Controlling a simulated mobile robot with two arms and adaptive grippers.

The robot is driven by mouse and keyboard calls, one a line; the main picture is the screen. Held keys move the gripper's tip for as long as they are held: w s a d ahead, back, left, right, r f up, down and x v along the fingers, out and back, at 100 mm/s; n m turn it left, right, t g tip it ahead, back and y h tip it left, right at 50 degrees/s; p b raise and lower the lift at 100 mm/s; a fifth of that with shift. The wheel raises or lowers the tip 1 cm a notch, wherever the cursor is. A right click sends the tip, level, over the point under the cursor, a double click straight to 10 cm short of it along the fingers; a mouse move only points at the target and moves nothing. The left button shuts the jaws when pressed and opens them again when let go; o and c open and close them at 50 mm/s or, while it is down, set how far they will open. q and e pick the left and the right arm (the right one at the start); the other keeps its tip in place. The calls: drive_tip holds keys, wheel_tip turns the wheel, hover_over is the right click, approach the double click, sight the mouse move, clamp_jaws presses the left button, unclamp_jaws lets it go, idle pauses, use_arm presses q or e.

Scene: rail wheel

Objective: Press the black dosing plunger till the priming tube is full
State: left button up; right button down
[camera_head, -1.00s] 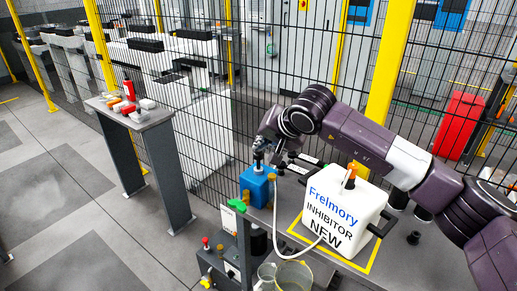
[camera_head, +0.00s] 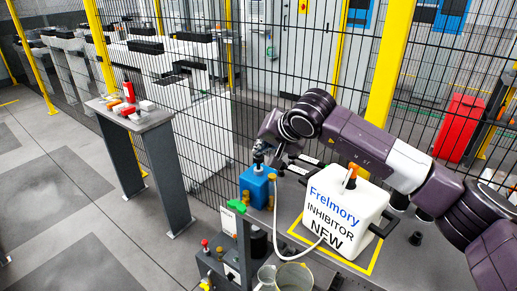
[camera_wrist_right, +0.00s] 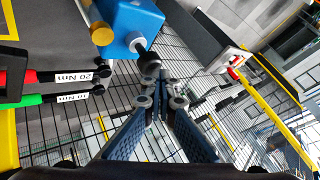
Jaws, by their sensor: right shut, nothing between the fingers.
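A blue dosing unit (camera_head: 256,188) stands at the left end of the bench; it also shows at the top of the right wrist view (camera_wrist_right: 133,20). Its black plunger (camera_head: 258,158) sticks up from its top. In the right wrist view the plunger's dark knob (camera_wrist_right: 149,59) lies just beyond my fingertips. My right gripper (camera_wrist_right: 163,84) is shut and empty, close to the knob; I cannot tell whether they touch. A pale tube (camera_head: 276,232) loops from the unit's side toward the white inhibitor container (camera_head: 342,212). Its fill level cannot be read. My left gripper is out of view.
Two clear vessels (camera_head: 294,275) stand at the front below the bench edge. Two labelled torque tools (camera_wrist_right: 55,76) lie near the unit. A black mesh fence stands behind. A grey stand (camera_head: 150,121) with small parts is at the left.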

drive_tip(key=shift+f, duration=0.15)
drive_tip(key=shift+w+r+p, duration=0.1)
drive_tip(key=shift+r+p, duration=0.65)
drive_tip(key=shift+r, duration=1.3)
wheel_tip(320, 180, up, 5)
drive_tip(key=shift+r+p, duration=0.1)
drive_tip(key=shift+p, duration=1.05)
drive_tip(key=shift+f, duration=0.2)
